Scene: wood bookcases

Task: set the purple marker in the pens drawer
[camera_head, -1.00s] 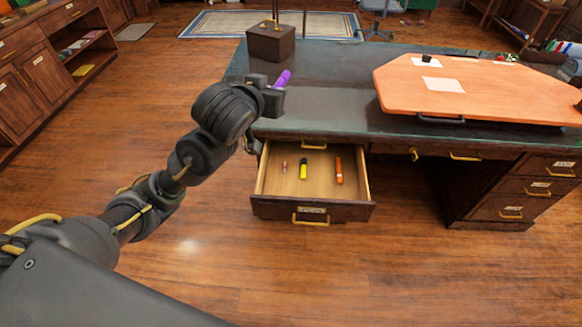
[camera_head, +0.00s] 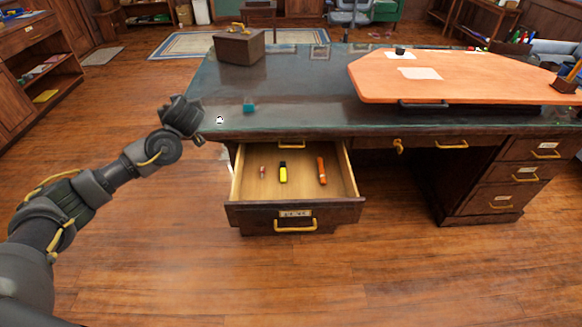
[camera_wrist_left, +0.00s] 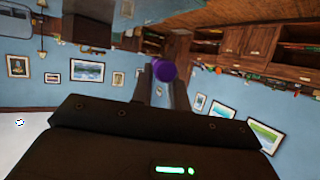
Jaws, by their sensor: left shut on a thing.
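My left gripper (camera_head: 181,115) is at the desk's left front corner, up and left of the open drawer (camera_head: 296,213). In the left wrist view, the purple marker (camera_wrist_left: 163,70) shows end-on between the fingers of my left gripper (camera_wrist_left: 162,82), which is shut on it. In the head view the hand hides the marker. The drawer is pulled out. It holds a yellow highlighter (camera_head: 283,172), an orange marker (camera_head: 322,171) and a small pinkish item (camera_head: 263,172), lying apart. The drawer's label is too small to read. My right gripper is not in view.
The dark green desk top (camera_head: 300,100) carries a brown box (camera_head: 239,47), a small teal block (camera_head: 249,107) and an orange board (camera_head: 460,85). Other drawers (camera_head: 520,173) at the right are shut. Bare floor lies left of and in front of the desk.

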